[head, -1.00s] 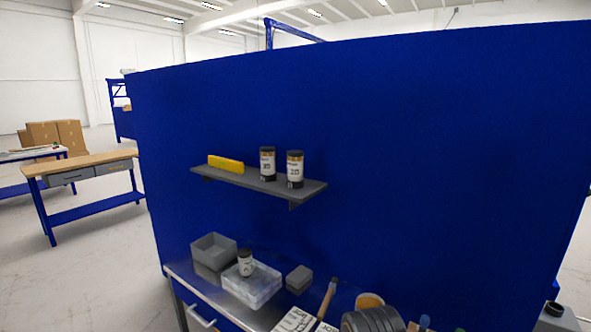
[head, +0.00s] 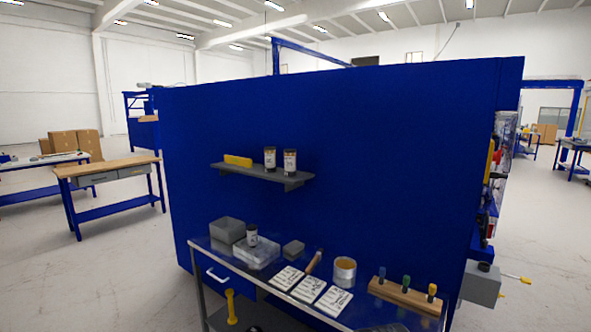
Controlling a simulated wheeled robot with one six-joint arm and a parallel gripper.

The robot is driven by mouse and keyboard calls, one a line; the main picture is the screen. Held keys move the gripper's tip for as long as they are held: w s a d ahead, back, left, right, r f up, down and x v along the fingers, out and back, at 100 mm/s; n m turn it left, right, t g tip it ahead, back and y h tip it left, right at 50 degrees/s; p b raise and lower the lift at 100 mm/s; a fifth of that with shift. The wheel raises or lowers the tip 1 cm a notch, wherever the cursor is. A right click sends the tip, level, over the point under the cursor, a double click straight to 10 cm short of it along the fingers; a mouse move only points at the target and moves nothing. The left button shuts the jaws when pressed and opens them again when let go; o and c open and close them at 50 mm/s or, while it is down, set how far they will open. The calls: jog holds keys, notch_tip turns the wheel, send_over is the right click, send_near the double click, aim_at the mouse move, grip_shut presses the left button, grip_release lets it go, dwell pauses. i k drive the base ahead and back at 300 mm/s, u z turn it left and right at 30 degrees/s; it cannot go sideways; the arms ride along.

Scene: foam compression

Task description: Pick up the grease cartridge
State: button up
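Three small dark-capped cylinders with pale labels are in the head view. Two stand upright side by side on the grey wall shelf, a left one (head: 270,159) and a right one (head: 290,162). The third cylinder (head: 252,236) stands upright at a pale, translucent block or box (head: 257,255) on the bench. The labels are too small to read, so I cannot tell which is the grease cartridge. My gripper is not in view.
The grey shelf (head: 300,180) also holds a yellow block (head: 238,160). Open floor lies left.

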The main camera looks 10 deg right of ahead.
aim_at(289, 154)
jog(key=u, duration=1.15)
jog(key=i, duration=2.4)
jog(key=z, duration=0.95)
